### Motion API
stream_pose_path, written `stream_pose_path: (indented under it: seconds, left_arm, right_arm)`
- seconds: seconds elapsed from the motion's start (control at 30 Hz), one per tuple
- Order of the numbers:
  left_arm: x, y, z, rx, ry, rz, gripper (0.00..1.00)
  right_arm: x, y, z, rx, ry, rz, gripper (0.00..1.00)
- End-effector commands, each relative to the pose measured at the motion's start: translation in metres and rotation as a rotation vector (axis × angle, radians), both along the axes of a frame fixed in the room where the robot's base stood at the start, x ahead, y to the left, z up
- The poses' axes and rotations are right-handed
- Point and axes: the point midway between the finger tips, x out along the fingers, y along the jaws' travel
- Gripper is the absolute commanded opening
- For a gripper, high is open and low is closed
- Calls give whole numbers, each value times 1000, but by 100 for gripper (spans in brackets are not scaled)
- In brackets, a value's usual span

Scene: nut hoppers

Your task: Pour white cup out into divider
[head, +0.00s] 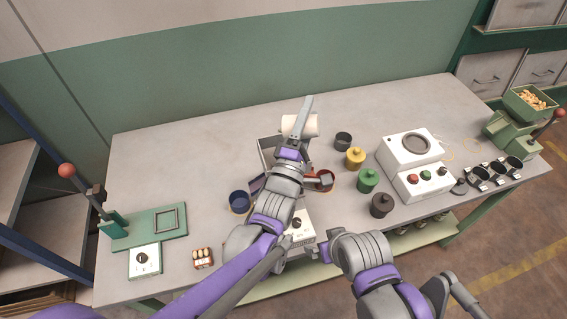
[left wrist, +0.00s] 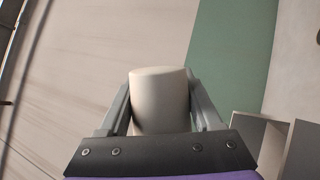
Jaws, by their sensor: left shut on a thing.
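The white cup (head: 291,125) is held between the fingers of my left gripper (head: 303,122), up near the back of the grey divider box (head: 268,146). In the head view the cup looks tipped onto its side. In the left wrist view the cup (left wrist: 160,100) sits between both fingers, and its inside does not show. Grey walls, likely of the divider (left wrist: 262,138), show at lower right there. My left arm covers much of the divider, so its compartments and contents are hidden. My right gripper (head: 318,252) is low at the table's front edge; its jaws are unclear.
A blue cup (head: 239,202) stands left of my left arm, and a red cup (head: 322,181) right of it. A dark cup (head: 343,141) and yellow (head: 355,157), green (head: 368,180) and black (head: 381,205) pots stand further right, near a white device (head: 413,160). The back left table is clear.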

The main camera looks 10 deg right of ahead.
Motion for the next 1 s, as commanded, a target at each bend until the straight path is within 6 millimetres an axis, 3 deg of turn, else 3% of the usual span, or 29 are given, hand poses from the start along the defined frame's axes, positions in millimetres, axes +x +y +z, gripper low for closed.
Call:
stream_pose_path:
  seconds: [1.0]
  left_arm:
    - [2, 5, -1, -100, 38, 0, 10]
  right_arm:
    - [-1, 0, -7, 0, 3, 0, 100]
